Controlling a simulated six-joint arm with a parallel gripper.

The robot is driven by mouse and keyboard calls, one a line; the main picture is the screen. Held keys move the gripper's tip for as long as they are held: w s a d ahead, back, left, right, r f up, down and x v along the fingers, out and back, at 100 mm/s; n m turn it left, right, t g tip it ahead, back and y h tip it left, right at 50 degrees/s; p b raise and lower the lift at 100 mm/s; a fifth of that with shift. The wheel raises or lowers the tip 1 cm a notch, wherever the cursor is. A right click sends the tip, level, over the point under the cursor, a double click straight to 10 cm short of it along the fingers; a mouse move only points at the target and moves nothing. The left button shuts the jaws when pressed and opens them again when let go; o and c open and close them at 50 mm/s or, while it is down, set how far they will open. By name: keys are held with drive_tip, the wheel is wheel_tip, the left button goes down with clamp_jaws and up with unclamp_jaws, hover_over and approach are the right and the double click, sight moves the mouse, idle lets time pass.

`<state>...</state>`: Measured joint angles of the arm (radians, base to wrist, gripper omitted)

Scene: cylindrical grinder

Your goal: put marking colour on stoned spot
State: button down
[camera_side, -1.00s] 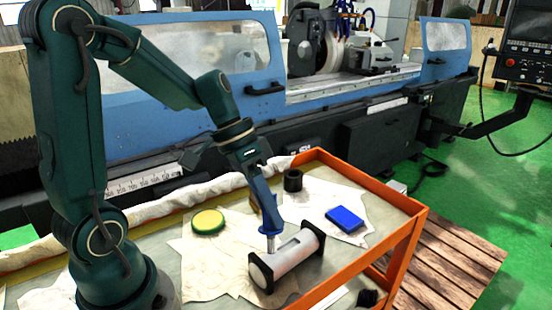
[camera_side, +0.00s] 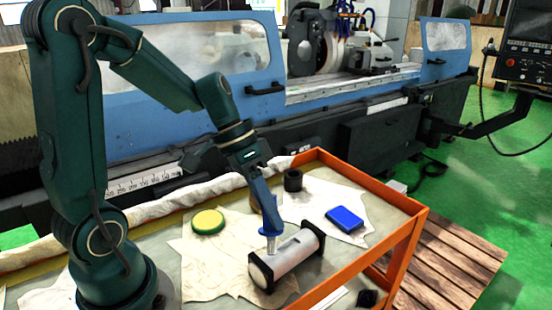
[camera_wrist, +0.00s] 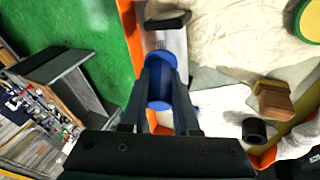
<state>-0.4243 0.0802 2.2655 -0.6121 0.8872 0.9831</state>
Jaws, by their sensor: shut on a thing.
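My gripper (camera_side: 258,180) is shut on a blue-handled tool (camera_side: 266,205) with a pale metal-looking tip, which points down. A light grey cylinder (camera_side: 296,251) lies across two black end supports on the cart's paper. The tool tip is at the cylinder's upper side, near its left half; I cannot tell whether it touches. A darker patch shows along the cylinder's top. In the wrist view, the tool (camera_wrist: 158,92) sits between my fingers and its tip overlaps the cylinder (camera_wrist: 174,42), partly hiding it.
A green-yellow round tin (camera_side: 207,221), a blue pad (camera_side: 345,218), a black ring-shaped cup (camera_side: 293,181) and a brown block (camera_wrist: 273,100) stand on the cart. The orange cart rim (camera_side: 402,250) runs close beside the cylinder. The grinder (camera_side: 345,70) stands behind.

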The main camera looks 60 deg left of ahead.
drive_tip(key=shift+f, duration=0.35)
drive_tip(key=shift+d, duration=0.3)
idle(0.4)
drive_tip(key=shift+a, duration=0.1)
drive_tip(key=shift+a, duration=0.5)
drive_tip(key=shift+d+f, duration=0.1)
drive_tip(key=shift+d, duration=0.55)
drive_tip(key=shift+a, duration=0.1)
